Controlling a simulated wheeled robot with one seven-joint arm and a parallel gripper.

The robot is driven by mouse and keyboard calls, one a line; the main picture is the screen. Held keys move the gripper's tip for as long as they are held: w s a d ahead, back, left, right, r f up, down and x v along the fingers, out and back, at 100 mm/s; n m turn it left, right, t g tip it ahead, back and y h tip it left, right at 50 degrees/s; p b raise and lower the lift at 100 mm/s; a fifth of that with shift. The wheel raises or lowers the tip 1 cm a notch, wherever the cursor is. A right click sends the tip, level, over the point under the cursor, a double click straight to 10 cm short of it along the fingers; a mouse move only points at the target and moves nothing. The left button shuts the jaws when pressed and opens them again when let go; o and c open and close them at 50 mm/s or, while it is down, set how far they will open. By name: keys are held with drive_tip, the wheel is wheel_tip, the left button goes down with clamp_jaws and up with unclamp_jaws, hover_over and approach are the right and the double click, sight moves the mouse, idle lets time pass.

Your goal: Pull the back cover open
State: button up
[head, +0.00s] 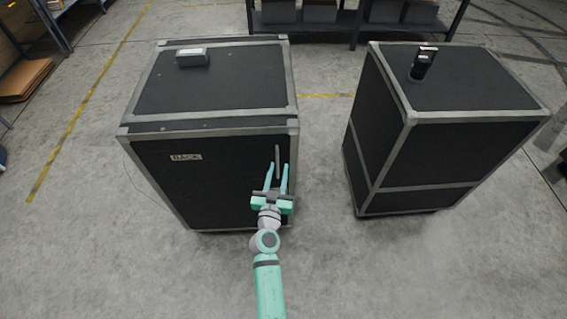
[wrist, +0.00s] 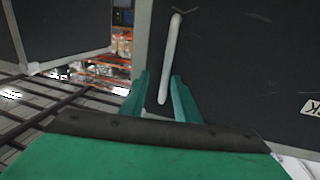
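The black case with grey metal edges stands on the floor at left centre in the head view. Its back cover (head: 205,190) faces me and carries a label reading "BACK" (head: 186,157). A pale upright bar handle (head: 277,155) sits near the cover's right edge; it also shows in the wrist view (wrist: 170,58). My gripper (head: 276,172) is in front of the cover at the handle's lower part, with its green fingers apart. In the wrist view the fingers (wrist: 160,90) lie on either side of the handle's lower end. Contact cannot be told. The cover looks closed.
A second black case (head: 455,145) stands to the right, with a dark device (head: 422,64) on top. A small grey box (head: 192,57) lies on the left case. Shelving (head: 350,22) stands behind. The concrete floor around the cases is clear.

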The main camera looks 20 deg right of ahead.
sight(278, 165)
drive_tip(key=w, duration=0.2)
drive_tip(key=shift+w+d, duration=0.1)
drive_tip(key=shift+w, duration=0.25)
drive_tip(key=shift+w+d, duration=0.15)
drive_tip(key=shift+d, duration=0.15)
drive_tip(key=shift+c, duration=0.4)
